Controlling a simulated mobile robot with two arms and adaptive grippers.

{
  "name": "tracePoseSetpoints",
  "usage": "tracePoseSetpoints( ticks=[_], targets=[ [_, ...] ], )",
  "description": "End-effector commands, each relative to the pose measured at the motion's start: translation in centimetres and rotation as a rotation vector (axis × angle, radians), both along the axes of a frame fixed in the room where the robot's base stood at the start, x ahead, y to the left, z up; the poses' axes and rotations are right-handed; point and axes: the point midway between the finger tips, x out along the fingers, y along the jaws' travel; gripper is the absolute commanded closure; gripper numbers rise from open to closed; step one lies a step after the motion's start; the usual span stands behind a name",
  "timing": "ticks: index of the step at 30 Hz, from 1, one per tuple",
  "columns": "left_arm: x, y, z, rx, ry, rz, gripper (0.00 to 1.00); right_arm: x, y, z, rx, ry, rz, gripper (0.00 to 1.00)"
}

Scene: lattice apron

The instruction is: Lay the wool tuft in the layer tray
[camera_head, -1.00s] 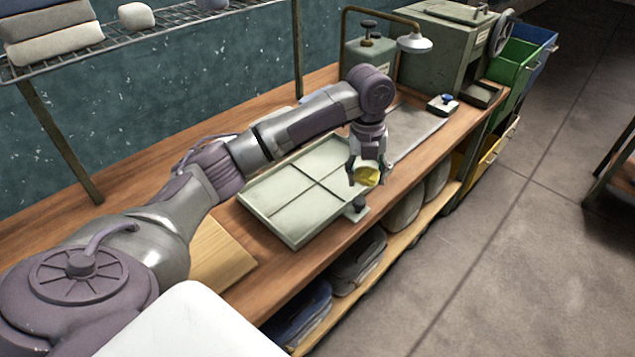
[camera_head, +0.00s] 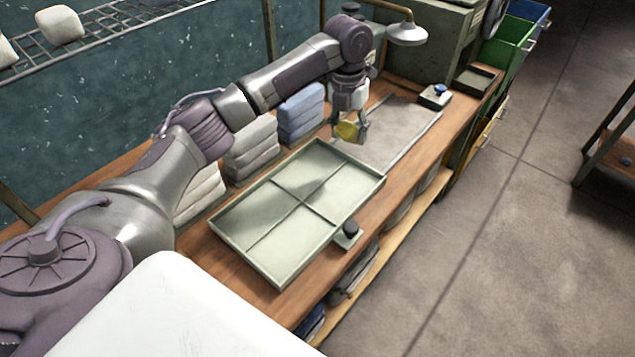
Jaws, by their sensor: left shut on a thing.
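The layer tray (camera_head: 335,186) is a shallow pale green tray on the wooden bench, split by a cross of thin dividers into several empty compartments. The gripper's fingers partly cover the tuft. My right gripper is not in view.
Folded stacks, blue (camera_head: 301,112) and grey (camera_head: 252,150), stand behind the tray. A small block with a black knob (camera_head: 350,230) sits at its right edge. A grey metal plate (camera_head: 395,130) lies beyond. A lamp (camera_head: 407,34) hangs above the bench's far end.

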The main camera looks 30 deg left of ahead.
Motion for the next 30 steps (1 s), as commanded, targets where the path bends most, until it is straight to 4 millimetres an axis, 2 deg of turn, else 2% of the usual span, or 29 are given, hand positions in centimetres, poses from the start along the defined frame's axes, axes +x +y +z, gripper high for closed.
tracePoseSetpoints(
  ticks=[3,6,9,12,15,20,25,30],
  targets=[
    [-2.7,-0.3,-1.4,0.002,0.005,-0.002,0.7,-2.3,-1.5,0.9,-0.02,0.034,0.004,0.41],
    [-5.0,-0.7,-2.7,0.002,0.006,-0.003,0.7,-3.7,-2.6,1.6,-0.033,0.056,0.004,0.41],
    [-7.1,-1.1,-3.9,0.002,0.005,-0.002,0.7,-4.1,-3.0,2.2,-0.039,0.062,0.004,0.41],
    [-8.7,-1.5,-5.0,0.001,0.004,-0.001,0.7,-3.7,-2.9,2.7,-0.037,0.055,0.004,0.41],
    [-9.6,-1.7,-5.6,0.001,0.003,0.001,0.7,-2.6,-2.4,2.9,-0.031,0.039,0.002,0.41],
    [-10.0,-1.8,-6.8,0.001,0.004,0.003,0.7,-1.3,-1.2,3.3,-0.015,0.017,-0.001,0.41],
    [-10.0,-1.8,-9.2,0.0,0.003,0.002,0.7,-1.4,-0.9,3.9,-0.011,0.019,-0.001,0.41],
    [-9.9,-1.8,-10.0,0.0,0.0,0.001,0.7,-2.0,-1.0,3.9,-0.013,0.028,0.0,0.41]
  ],
)
